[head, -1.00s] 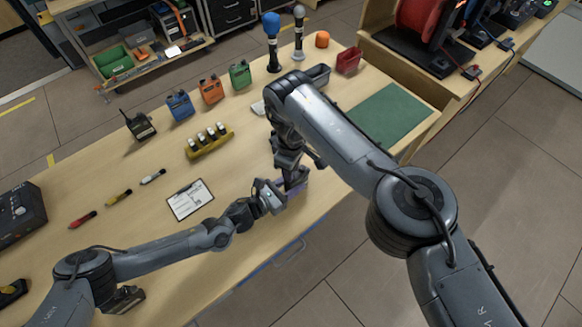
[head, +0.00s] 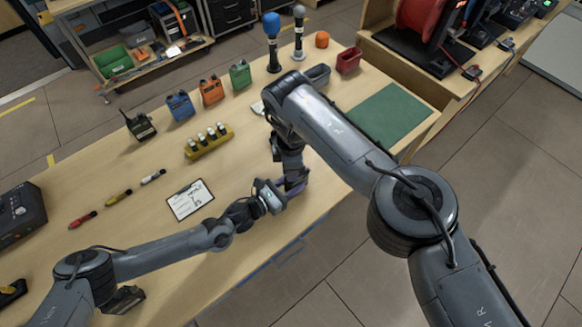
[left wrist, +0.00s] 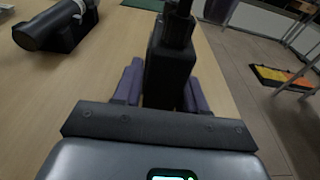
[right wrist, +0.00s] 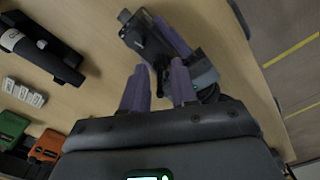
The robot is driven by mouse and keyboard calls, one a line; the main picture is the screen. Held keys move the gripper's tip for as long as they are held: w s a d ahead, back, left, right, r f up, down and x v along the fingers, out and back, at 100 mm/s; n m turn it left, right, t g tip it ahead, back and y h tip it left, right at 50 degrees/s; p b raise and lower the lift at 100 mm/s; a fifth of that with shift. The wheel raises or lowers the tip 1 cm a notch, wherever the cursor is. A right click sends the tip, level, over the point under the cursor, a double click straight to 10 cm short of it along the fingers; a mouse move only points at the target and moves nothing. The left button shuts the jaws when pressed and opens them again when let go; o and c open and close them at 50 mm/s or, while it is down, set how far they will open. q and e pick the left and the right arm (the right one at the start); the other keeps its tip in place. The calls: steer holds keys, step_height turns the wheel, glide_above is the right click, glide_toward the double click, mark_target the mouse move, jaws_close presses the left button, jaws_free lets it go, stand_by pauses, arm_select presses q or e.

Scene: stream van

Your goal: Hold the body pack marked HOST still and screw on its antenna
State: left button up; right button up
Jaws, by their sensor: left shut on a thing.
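My left gripper (left wrist: 160,95) is shut on a black box-shaped body pack (left wrist: 170,72), its purple fingers on either side. A narrower black part stands at the pack's far end; I cannot tell whether it is an antenna. My right gripper (right wrist: 160,80) is just above the left one, near the table's front edge in the head view (head: 291,168). Its purple fingers are apart, with a small dark part of unclear identity near their tips. The held pack (right wrist: 150,40) also shows beyond them in the right wrist view. No HOST marking is readable.
Black (head: 140,126), blue (head: 180,106), orange (head: 211,91) and green (head: 240,75) packs line the table's back. A yellow battery holder (head: 208,142), clipboard (head: 189,200) and markers lie left of my grippers. A green mat (head: 388,116) lies to the right.

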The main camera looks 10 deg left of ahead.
stand_by(0.3)
steer(key=n, duration=0.4)
stand_by(0.3)
steer(key=n, duration=0.4)
steer(key=shift+c, duration=0.2)
jaws_close()
